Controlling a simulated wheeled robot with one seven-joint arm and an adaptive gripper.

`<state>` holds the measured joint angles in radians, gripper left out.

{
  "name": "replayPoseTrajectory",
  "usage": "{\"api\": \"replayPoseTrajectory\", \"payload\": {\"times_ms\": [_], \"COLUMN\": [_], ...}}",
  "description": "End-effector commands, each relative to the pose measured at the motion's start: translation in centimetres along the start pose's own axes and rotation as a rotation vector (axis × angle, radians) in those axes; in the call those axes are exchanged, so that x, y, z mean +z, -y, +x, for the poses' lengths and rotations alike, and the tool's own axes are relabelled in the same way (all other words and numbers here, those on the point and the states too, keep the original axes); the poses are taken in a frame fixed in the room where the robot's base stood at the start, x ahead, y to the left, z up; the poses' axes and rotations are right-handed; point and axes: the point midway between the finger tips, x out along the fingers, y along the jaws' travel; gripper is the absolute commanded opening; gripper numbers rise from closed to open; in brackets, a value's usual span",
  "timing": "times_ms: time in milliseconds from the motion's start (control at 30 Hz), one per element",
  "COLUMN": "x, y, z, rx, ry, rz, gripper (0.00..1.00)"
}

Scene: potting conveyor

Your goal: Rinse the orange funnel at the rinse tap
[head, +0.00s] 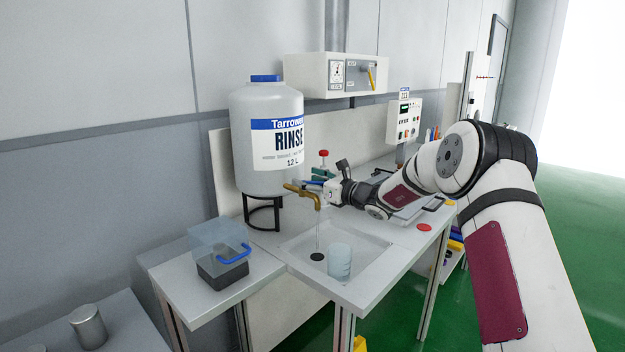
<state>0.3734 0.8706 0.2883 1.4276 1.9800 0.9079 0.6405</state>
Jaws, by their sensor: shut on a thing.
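A brass-coloured tap (303,195) comes from the base of the white rinse tank (257,150). A thin, clear stream falls from its spout toward the dark drain (317,257) of the white sink (372,275). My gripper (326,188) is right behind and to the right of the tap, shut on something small. A blue handle-like piece (311,183) shows at its fingertips, just above the tap; it seems to be what I hold. I cannot make out an orange funnel anywhere in view.
A clear beaker (340,262) stands in the sink beside the drain. A clear bin with a blue handle (219,253) stands on the left bench. A teal valve with a red knob (323,160) is behind my gripper. A metal cylinder (88,327) is at lower left.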

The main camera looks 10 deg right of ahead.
Motion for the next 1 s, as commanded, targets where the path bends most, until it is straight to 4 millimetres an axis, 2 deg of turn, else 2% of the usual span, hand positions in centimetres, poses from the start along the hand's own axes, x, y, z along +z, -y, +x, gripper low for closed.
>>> {"api": "replayPoseTrajectory", "payload": {"times_ms": [33, 67, 167, 567, 1000], "x": [0.2, 0.3, 0.3, 0.3, 0.4], "y": [2.0, 2.0, 2.0, 1.9, 1.7], "z": [-0.8, -0.8, -0.8, -0.9, -3.5], "rx": [-0.040, -0.040, -0.040, -0.039, -0.035], "ry": [-0.002, -0.002, -0.001, -0.001, -0.002], "rz": [-0.008, -0.008, -0.007, -0.007, -0.005], "gripper": [0.11, 0.68, 0.91, 0.91, 0.91]}}
